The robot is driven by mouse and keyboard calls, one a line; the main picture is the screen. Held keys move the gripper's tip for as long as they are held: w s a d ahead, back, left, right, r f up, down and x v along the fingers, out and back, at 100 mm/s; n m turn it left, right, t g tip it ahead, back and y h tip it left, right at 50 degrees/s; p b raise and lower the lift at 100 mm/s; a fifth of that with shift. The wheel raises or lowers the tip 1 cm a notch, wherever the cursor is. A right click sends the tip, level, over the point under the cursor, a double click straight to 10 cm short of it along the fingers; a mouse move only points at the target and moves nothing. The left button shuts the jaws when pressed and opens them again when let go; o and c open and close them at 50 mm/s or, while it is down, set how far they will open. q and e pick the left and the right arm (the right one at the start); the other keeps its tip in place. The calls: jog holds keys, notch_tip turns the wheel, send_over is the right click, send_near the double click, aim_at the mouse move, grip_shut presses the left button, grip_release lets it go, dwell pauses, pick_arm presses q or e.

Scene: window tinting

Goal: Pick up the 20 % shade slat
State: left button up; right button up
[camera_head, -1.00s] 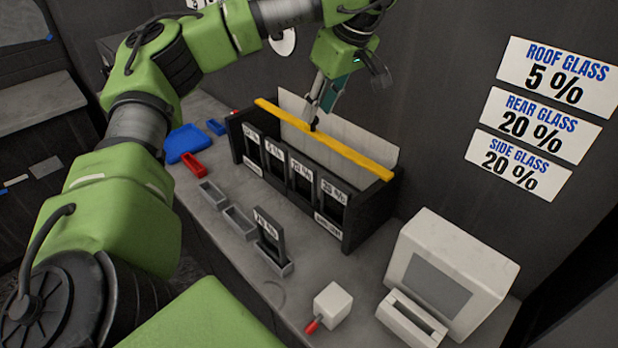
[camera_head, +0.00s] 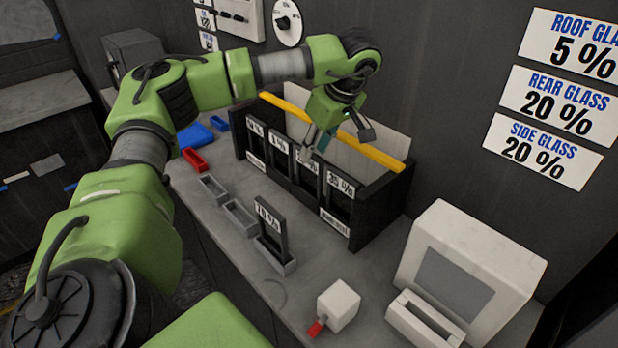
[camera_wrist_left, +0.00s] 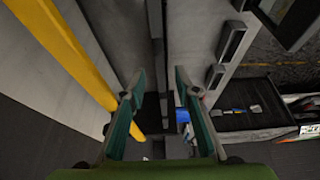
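The 20 % shade slat (camera_head: 306,162) stands upright in the black rack (camera_head: 383,212), third from the left in the head view, with slats at both sides of it. My left gripper (camera_head: 317,140) points down just above that slat's top edge. In the left wrist view my left gripper (camera_wrist_left: 161,78) has its two fingers apart, with dark upright edges showing in the gap between them. I cannot tell whether the fingers touch the slat. My right gripper is not in view.
A yellow bar (camera_head: 375,154) runs along the rack's back, close to the gripper. A 70 % slat (camera_head: 268,228) stands in a small holder in front. A white box with a red tip (camera_head: 338,304) and a grey-screened machine (camera_head: 465,270) stand at right.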

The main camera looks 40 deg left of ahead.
aim_at(309, 179)
pick_arm(q)
jog(key=p+x, duration=0.1)
jog(key=x, duration=0.4)
jog(key=shift+a+f+p, duration=0.1)
jog(key=shift+f+p, duration=0.05)
jog(key=shift+p, duration=0.2)
grip_shut()
